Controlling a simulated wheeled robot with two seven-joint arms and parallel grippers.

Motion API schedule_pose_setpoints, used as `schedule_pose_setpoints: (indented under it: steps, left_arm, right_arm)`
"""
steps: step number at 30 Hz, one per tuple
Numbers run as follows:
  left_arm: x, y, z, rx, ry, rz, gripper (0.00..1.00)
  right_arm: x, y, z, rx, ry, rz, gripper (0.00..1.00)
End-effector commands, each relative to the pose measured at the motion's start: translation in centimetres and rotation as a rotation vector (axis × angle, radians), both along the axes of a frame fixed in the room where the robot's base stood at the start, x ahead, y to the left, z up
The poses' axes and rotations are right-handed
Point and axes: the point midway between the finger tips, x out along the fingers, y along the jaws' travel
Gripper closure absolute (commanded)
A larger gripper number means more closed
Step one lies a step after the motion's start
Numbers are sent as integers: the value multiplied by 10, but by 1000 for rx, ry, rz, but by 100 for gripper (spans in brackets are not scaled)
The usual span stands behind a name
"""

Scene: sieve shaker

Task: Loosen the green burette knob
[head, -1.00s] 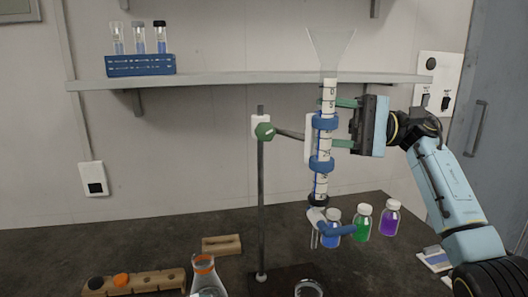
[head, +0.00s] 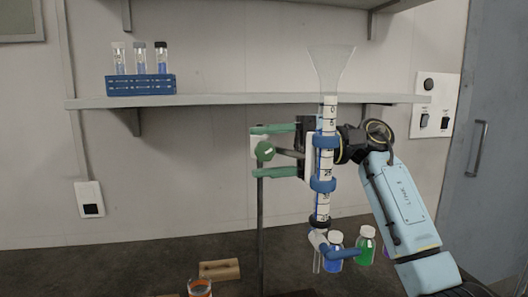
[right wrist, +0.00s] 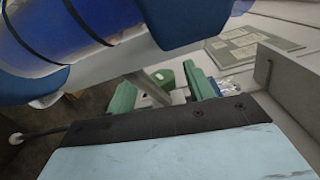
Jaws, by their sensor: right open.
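The green burette knob (head: 265,151) sits on the clamp at the top of the stand rod (head: 260,225). In the head view my right gripper (head: 254,151) is open, with one green finger above the knob and one below it. Whether either finger touches it cannot be told. In the right wrist view the knob (right wrist: 153,88) shows between the two spread green fingers. The burette (head: 328,160), with blue clamp rings, stands upright to the right of the knob, in front of my right wrist. My left gripper is not in view.
A clear funnel (head: 331,66) tops the burette. A shelf (head: 220,99) holds a blue tube rack (head: 140,86). A wooden block (head: 219,270) lies on the dark bench.

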Motion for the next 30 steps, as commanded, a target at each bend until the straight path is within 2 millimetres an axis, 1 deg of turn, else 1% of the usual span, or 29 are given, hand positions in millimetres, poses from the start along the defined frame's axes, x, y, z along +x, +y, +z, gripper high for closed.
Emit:
schedule_pose_setpoints:
  steps: [4, 11, 12, 21, 22, 26, 30]
  left_arm:
    - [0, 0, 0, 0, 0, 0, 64]
    - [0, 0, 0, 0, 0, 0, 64]
    - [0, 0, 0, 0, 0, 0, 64]
    - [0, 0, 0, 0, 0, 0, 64]
    - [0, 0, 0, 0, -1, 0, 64]
    - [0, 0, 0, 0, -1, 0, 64]
    - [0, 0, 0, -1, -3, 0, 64]
  right_arm:
    - [-2, 8, 0, 1, 1, 1, 47]
    - [-2, 8, 0, 1, 1, 0, 47]
    - [-2, 8, 0, 1, 1, 0, 49]
    - [-1, 8, 0, 1, 1, 0, 88]
    - [-1, 8, 0, 1, 1, 0, 91]
    - [-1, 7, 0, -15, -4, -1, 91]
    - [-1, 7, 1, -83, -19, -1, 91]
